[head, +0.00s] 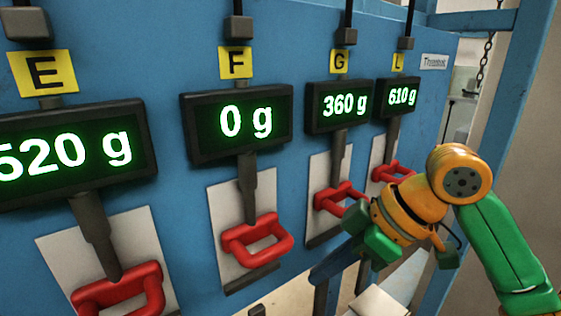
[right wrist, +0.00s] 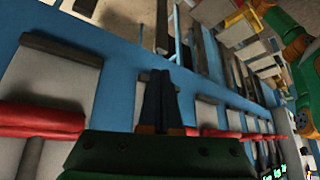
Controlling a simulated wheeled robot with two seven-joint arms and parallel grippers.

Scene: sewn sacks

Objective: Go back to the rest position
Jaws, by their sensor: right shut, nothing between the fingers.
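My right gripper (head: 333,264) hangs at the end of the green and orange arm that comes in from the right in the head view. It is in front of the lower part of the blue panel, below the red handle of station G (head: 340,197). In the right wrist view its two dark fingers (right wrist: 160,98) are together with nothing between them. No sack is in the gripper. My left gripper does not show in the head view.
The blue panel (head: 175,120) carries dark displays: E 520 g (head: 70,148), F 0 g (head: 238,122), G 360 g and L 610 g (head: 398,97). Red handles stick out below them, such as F's (head: 257,240). A chain (head: 487,55) hangs at the upper right.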

